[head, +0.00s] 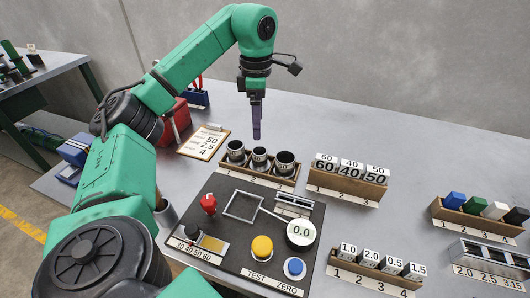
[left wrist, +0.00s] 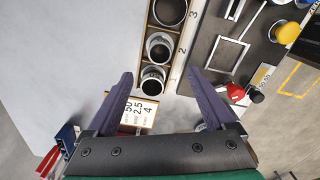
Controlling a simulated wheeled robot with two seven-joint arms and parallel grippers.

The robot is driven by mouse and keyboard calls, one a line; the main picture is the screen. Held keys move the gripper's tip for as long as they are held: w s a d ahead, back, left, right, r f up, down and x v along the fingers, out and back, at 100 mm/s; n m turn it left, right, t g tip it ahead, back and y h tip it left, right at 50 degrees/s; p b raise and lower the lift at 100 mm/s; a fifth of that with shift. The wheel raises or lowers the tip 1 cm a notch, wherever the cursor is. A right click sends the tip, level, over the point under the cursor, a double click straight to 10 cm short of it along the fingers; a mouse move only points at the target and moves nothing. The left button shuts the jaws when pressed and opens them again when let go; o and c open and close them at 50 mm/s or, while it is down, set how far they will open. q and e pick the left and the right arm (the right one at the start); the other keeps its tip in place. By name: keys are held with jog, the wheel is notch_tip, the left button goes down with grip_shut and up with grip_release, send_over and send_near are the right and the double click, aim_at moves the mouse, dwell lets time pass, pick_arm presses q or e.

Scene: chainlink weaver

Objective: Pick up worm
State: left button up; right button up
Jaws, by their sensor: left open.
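I cannot make out which thing is the worm. Three dark round cups (head: 259,159) stand in a wooden rack numbered 1, 2, 3; what they hold is too small to tell. My left gripper (head: 256,136), with purple fingers, points down above and just behind the cups. In the left wrist view, my left gripper (left wrist: 162,76) is open with nothing between its fingers. The end cup (left wrist: 152,78) shows between the fingertips, lower down. My right gripper is not in view.
A dark panel (head: 222,237) with a yellow button (head: 262,247), red knob (head: 208,203) and round display (head: 301,232) lies in front. Block racks (head: 344,192) stand right. A clipboard (head: 203,142) lies left of the cups. The table's back right is clear.

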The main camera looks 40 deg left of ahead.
pick_arm(q)
send_over(260, 152)
jog(key=s, duration=0.2)
notch_tip(260, 152, down, 5)
jog(key=f, duration=0.2)
jog(key=f+p, duration=0.1)
jog(key=f, duration=0.1)
jog(key=d+f, duration=0.1)
jog(key=f, duration=0.1)
jog(key=shift+w+p, duration=0.25)
jog(key=shift+p, duration=0.15)
jog(key=shift+f, duration=0.1)
jog(key=shift+w, duration=0.1)
grip_shut()
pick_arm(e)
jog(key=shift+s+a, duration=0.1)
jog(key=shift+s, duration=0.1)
